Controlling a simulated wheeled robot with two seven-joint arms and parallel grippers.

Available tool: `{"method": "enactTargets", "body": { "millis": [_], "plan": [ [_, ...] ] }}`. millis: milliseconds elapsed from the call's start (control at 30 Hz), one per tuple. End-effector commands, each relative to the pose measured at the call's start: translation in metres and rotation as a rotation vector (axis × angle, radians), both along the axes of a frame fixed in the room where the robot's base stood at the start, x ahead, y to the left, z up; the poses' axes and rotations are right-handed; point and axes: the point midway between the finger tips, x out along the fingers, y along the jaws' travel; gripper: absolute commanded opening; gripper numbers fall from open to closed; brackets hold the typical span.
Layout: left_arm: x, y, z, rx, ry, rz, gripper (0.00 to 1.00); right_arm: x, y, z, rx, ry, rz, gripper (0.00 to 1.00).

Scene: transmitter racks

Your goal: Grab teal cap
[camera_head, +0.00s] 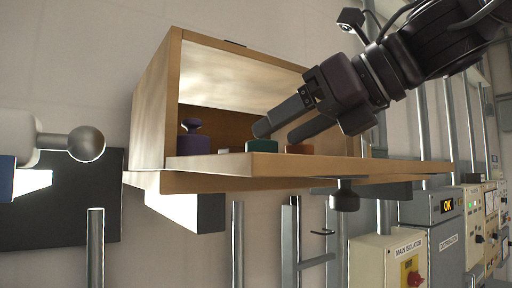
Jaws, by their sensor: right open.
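The teal cap (264,146) sits on the wooden shelf board of an open box, in the middle of the camera_head view. Its lower part is hidden behind the board's front edge. My right gripper (279,132) comes in from the upper right with its two fingers apart. One fingertip is just above the teal cap in the picture; I cannot tell whether it touches. The other fingertip is near an orange-brown piece (300,148) to the right of the cap. Nothing shows between the fingers. My left gripper is not in view.
A purple knobbed piece (193,141) stands at the left in the wooden box (151,104). A small pale piece (225,151) lies left of the teal cap. A grey ball-ended rod (85,143) is at far left. A grey cabinet and a main isolator box (372,264) stand lower right.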

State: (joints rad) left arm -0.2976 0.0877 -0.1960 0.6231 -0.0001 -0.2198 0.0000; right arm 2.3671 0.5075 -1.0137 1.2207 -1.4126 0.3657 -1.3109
Motion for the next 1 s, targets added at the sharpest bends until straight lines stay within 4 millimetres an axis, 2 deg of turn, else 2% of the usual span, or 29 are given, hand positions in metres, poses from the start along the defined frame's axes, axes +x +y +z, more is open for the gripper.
{"method": "enactTargets", "body": {
  "millis": [100,200,400,667,1000],
  "plan": [
    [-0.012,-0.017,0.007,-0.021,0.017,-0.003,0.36,0.011,0.010,-0.004,-0.003,0.003,0.002,0.67],
    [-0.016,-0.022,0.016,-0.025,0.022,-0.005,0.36,0.022,0.020,-0.009,-0.003,0.004,0.001,0.67],
    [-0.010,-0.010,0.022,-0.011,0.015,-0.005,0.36,0.033,0.036,-0.019,-0.002,0.001,0.002,0.67],
    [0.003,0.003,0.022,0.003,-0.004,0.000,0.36,0.034,0.037,-0.020,0.000,0.000,0.001,0.66],
    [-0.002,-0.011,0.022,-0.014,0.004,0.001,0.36,0.034,0.037,-0.020,0.000,0.000,0.000,0.21]
  ]
}}
